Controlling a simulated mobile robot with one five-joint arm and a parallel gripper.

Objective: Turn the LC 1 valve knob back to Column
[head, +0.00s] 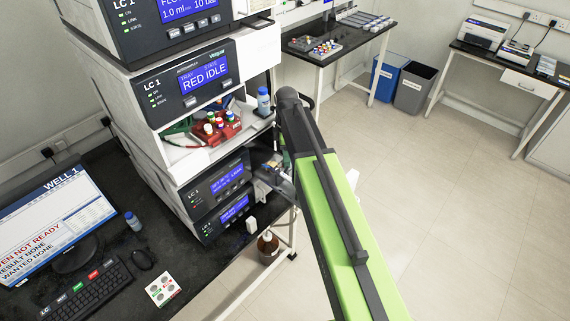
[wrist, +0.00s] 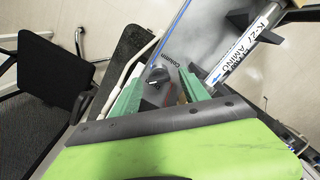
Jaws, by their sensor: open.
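The LC 1 valve knob (wrist: 157,75) is a small dark round knob on a grey panel in the wrist view. The word "Column" is printed just beside it, on its right. Which way the knob points is too small to tell. My gripper (wrist: 161,82) is open, with one green finger on each side of the knob in the picture. Whether either finger touches it I cannot tell. In the head view my green arm reaches to the right side of the LC 1 stack (head: 204,195), and the knob is hidden.
A column labelled "K-27 AMINO" (wrist: 243,47) is close to the right finger in the wrist view. In the head view, a red vial rack (head: 216,128) sits in the open tray, a blue-capped bottle (head: 263,100) beside it. A brown bottle (head: 268,246) stands below. Floor at right is clear.

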